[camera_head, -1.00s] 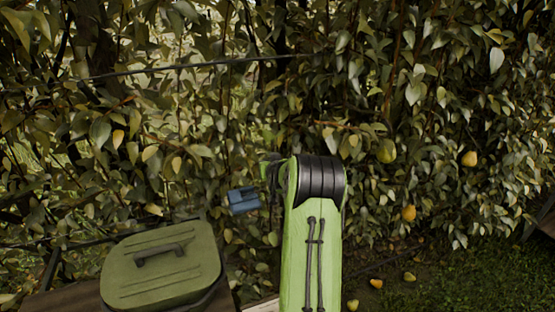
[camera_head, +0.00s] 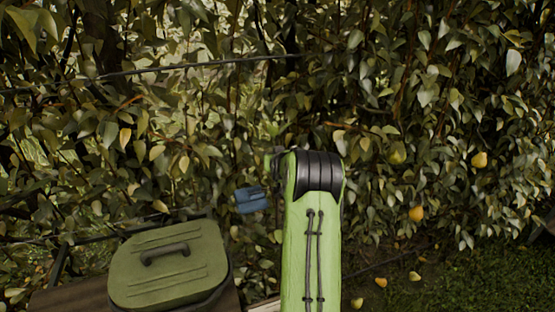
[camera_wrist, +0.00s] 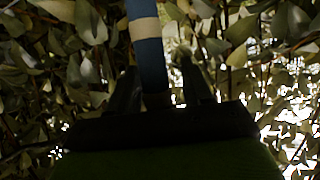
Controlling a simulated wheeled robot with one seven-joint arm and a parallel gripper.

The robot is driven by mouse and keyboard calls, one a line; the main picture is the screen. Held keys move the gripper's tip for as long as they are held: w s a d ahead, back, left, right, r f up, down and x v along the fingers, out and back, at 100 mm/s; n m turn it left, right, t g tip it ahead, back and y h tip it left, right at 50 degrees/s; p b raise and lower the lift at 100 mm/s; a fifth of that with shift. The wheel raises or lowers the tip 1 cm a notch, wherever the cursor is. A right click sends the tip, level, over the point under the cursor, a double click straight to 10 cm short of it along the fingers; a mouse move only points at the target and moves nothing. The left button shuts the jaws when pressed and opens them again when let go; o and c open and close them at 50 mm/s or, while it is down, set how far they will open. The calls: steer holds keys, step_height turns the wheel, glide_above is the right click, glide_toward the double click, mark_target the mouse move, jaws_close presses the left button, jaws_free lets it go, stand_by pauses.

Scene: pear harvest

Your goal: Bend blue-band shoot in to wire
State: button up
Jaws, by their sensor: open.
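In the wrist view my gripper (camera_wrist: 160,78) has two dark fingers standing apart. In the head view the gripper is hidden beyond my green arm, and I cannot pick out the banded shoot. A dark wire (camera_head: 190,68) crosses the upper left foliage, rising slightly to the right.
A green lidded box (camera_head: 195,270) stands at lower left on a brown surface. A small blue object (camera_head: 252,200) sits left of my arm. Yellow pears hang at right, one at the edge (camera_head: 480,159); several lie on the grass. Dense leaves fill the background.

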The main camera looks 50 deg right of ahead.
steer(key=b+v, duration=0.1)
steer(key=v, duration=1.4)
steer(key=shift+a+r, duration=0.1)
